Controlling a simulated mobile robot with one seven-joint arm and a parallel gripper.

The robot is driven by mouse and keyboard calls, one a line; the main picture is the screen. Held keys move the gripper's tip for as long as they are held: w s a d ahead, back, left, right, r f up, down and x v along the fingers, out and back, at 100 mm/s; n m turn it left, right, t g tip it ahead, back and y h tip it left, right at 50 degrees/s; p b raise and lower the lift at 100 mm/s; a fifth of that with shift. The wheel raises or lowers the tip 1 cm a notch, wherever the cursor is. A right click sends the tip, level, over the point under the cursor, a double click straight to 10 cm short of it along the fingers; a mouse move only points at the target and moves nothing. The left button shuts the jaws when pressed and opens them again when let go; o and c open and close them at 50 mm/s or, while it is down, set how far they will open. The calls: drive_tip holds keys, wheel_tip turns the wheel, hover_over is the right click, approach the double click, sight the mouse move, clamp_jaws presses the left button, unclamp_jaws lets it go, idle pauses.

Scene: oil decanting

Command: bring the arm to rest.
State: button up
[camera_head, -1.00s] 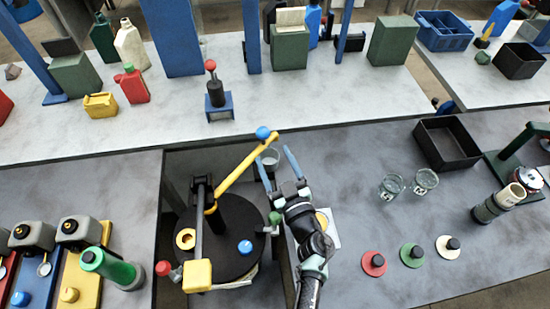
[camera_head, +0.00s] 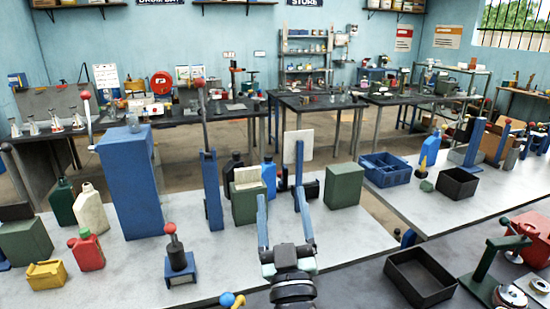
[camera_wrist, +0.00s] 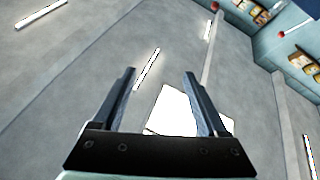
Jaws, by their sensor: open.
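My gripper (camera_head: 282,208) points upward at the lower middle of the head view, in front of the white workbench. Its two blue fingers are spread apart with nothing between them. In the wrist view my gripper (camera_wrist: 160,82) is also open and empty, and the camera looks up past the fingers at the grey ceiling. In the head view the fingers overlap the picture of the green box behind them. I cannot tell the exact distance to it.
On the white bench (camera_head: 130,270) stand a blue block (camera_head: 133,185), a red jug (camera_head: 88,250), a green box (camera_head: 343,186) and a blue crate (camera_head: 386,170). A black tray (camera_head: 420,278) lies at the lower right. Ceiling lamps (camera_wrist: 147,68) show overhead.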

drive_tip(key=s+d+r+m+t+h, duration=0.1)
drive_tip(key=s+r+m+h, duration=0.1)
drive_tip(key=r, duration=0.5)
drive_tip(key=s+d+r+m+t+h, duration=0.1)
drive_tip(key=s+r+m+h, duration=0.15)
drive_tip(key=r, duration=0.35)
drive_tip(key=s+a+r+t+y+b, duration=0.2)
drive_tip(key=s+a+r, duration=0.1)
drive_tip(key=s+r, duration=1.2)
drive_tip(key=shift+s+r, duration=0.25)
drive_tip(key=shift+s, duration=0.75)
drive_tip(key=shift+a+f+b, duration=0.1)
drive_tip(key=shift+b, duration=0.2)
